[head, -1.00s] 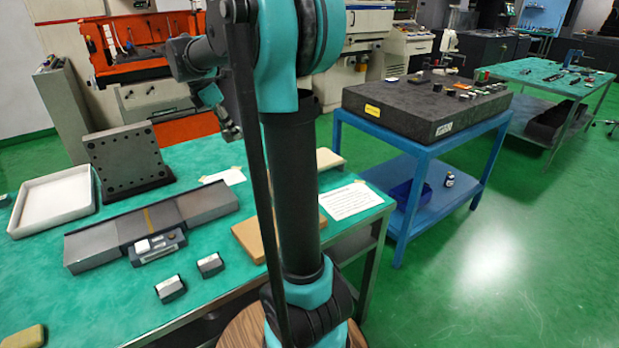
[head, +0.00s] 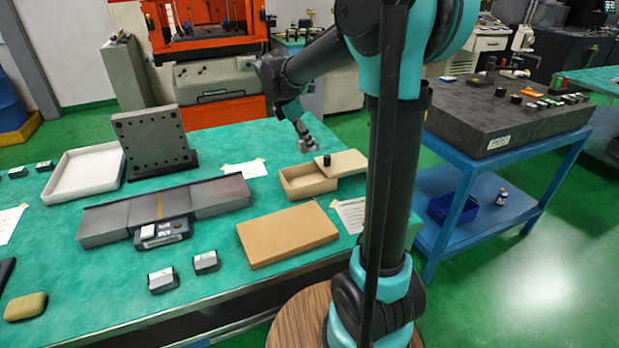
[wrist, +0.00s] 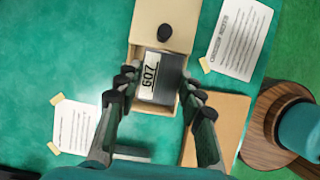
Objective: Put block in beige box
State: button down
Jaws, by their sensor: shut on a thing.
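The block (wrist: 161,78), grey with a white label reading G07, is between my gripper's (wrist: 159,86) fingers in the wrist view. My gripper is shut on it. In the head view my gripper (head: 306,143) points down above the beige box (head: 302,189), with the small grey block (head: 309,146) at its tips. The box stands open at the front. Its lid (head: 346,162), with a black knob (head: 327,160), lies shifted toward the right and covers part of it. In the wrist view the block overlaps the box opening (wrist: 152,107); I cannot tell its exact height.
A brown slab (head: 288,236) lies in front of the box. A long grey bar (head: 108,223), a gauge (head: 162,233), two small blocks (head: 163,281), a white tray (head: 88,172) and a drilled angle plate (head: 150,143) stand left. Paper sheets (head: 243,169) lie nearby.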

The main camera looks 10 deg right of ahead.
notch_tip(320, 180, down, 14)
dwell(0.5)
jog(key=c, duration=1)
grip_release()
jog(key=shift+f, duration=0.1)
jog(key=shift+o, duration=0.2)
jog(key=v, duration=1.2)
jog(key=shift+a, duration=0.1)
